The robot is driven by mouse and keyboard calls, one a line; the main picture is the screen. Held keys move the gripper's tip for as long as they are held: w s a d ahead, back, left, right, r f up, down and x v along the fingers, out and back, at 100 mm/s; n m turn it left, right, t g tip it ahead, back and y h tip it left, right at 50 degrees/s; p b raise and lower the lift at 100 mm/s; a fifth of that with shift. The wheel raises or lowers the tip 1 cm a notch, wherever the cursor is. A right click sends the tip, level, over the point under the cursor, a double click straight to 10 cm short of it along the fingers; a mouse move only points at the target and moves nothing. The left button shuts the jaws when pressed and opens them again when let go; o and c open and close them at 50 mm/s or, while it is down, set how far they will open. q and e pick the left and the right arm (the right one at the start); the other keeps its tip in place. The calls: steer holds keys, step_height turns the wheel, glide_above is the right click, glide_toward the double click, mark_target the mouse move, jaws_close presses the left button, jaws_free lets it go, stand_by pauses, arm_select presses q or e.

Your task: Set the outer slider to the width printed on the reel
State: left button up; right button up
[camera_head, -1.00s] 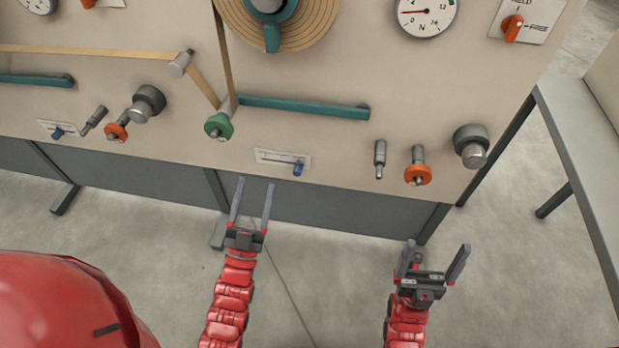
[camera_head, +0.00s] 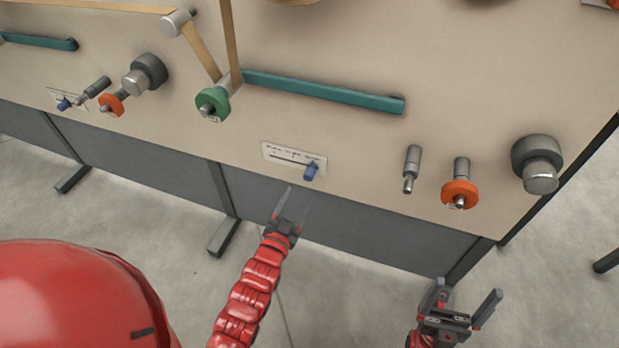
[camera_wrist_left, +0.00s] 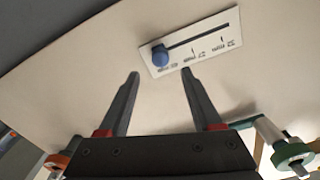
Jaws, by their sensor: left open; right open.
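A white scale plate (camera_head: 283,155) with a slot and a blue slider knob (camera_head: 311,171) is on the panel's lower middle. In the left wrist view the knob (camera_wrist_left: 160,56) is at the left end of the slot; the scale marks are too small to read. A second blue slider knob (camera_head: 64,104) is at far left. I cannot tell which is the outer slider. My left gripper (camera_head: 298,194) is open and empty, just below and apart from the middle knob, which lies beyond its fingertips (camera_wrist_left: 160,71). My right gripper (camera_head: 470,288) is open, low at right. The reel's printed width is not visible.
Above the middle plate are a teal bar (camera_head: 325,92) and a green roller (camera_head: 212,102). To its right stick out a grey peg (camera_head: 412,168), an orange roller (camera_head: 460,190) and a dark knob (camera_head: 537,160). Free floor lies below the panel.

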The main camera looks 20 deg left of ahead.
mark_target(308, 179)
arm_select(q)
steer(key=w+b, duration=0.1)
steer(key=w, duration=0.8)
steer(key=shift+w+d+b, duration=0.15)
steer(key=shift+w+b, duration=0.1)
steer(key=shift+b, duration=0.1)
steer(key=shift+c, duration=0.3)
jaws_close()
stand_by(0.5)
